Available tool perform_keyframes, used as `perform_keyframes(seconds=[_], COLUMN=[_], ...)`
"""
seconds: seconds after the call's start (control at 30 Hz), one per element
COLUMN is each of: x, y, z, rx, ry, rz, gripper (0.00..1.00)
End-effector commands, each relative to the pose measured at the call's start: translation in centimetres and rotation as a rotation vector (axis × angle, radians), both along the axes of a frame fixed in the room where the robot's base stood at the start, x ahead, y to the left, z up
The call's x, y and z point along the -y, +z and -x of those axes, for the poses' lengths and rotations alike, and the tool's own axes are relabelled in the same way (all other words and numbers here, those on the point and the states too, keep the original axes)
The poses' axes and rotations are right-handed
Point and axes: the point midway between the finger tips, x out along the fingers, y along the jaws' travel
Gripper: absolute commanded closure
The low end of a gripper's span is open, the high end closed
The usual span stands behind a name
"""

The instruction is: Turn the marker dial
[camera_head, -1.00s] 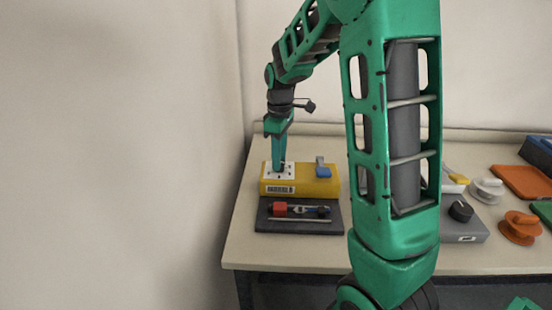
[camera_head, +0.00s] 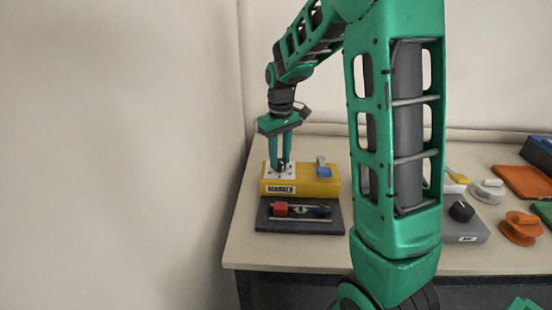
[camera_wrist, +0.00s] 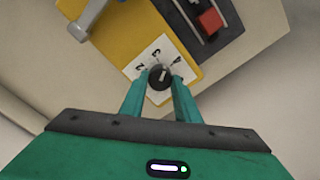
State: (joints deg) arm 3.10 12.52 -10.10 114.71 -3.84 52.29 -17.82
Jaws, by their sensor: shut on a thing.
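The marker box (camera_head: 310,187) is a yellow block with a "MARKER" label on its front, at the left of the table. A white numbered plate (camera_head: 271,174) lies on its left top. The dark marker dial (camera_wrist: 160,77) stands on this plate, and in the wrist view it has a light pointer line. My gripper (camera_head: 280,166) points down over the plate. In the wrist view my gripper (camera_wrist: 158,80) has its two green fingers on either side of the dial, shut on it. The fingers partly hide the plate's numbers.
A blue and grey lever (camera_head: 322,168) stands on the box's right. A dark tray (camera_head: 270,227) with a red block lies in front. A grey box with a black knob (camera_head: 461,211), an orange spool (camera_head: 520,228) and an orange tray (camera_head: 522,182) are at right.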

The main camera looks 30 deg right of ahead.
Motion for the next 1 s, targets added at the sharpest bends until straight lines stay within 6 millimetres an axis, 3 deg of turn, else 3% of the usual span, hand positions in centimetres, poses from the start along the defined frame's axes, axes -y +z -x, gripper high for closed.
perform_keyframes(seconds=[0.5, 1.0], x=[0.11, 0.04], y=[0.24, 0.27], z=[-0.29, -0.32], rx=[0.01, 0.011], ry=[-0.396, -0.507], rz=[0.002, 0.0], gripper=[0.93, 0.93])
